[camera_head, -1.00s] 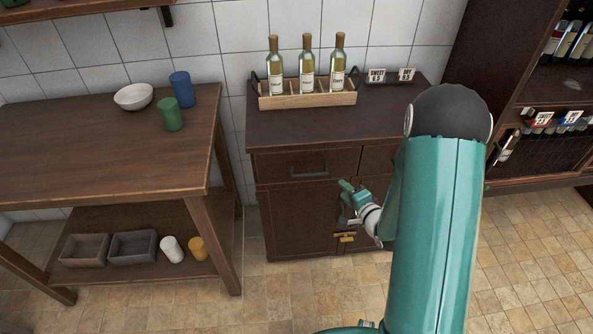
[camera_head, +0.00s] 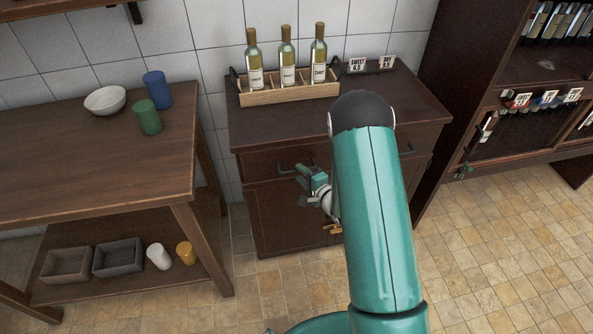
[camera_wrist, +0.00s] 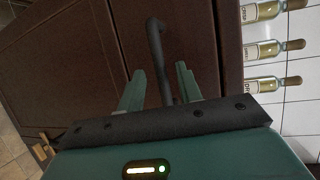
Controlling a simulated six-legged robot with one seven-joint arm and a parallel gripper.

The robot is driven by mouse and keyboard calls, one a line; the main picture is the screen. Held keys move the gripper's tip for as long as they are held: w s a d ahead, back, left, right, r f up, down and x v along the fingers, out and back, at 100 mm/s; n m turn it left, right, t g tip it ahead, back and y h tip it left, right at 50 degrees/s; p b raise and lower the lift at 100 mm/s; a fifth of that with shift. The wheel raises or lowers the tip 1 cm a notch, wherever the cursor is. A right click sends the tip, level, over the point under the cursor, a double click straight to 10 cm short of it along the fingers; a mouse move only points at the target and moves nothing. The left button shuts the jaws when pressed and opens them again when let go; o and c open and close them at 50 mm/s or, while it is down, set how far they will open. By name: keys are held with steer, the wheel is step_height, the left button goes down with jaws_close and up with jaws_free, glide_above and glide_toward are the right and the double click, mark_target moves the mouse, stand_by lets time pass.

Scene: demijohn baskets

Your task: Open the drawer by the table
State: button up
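The dark wooden cabinet (camera_head: 278,215) stands beside the table (camera_head: 120,170). Its left drawer (camera_head: 262,166) looks shut and carries a dark bar handle (camera_head: 290,169). My gripper (camera_head: 303,177) is in front of the cabinet, near the lower side of that handle. In the wrist view my gripper (camera_wrist: 158,80) has its two green fingers apart. The dark handle (camera_wrist: 158,50) lies ahead of them and runs down into the gap between them. I cannot tell whether a finger touches it. My arm hides part of the cabinet's right side.
A wooden carrier (camera_head: 290,93) with three bottles stands on the cabinet top. The table holds a white bowl (camera_head: 105,100), a green cup (camera_head: 147,118) and a blue cup (camera_head: 157,90). A wine rack (camera_head: 520,90) stands at right. The floor in front is clear.

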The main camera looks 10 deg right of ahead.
steer(key=shift+x, duration=1.5)
jaws_close()
steer(key=shift+s, duration=0.1)
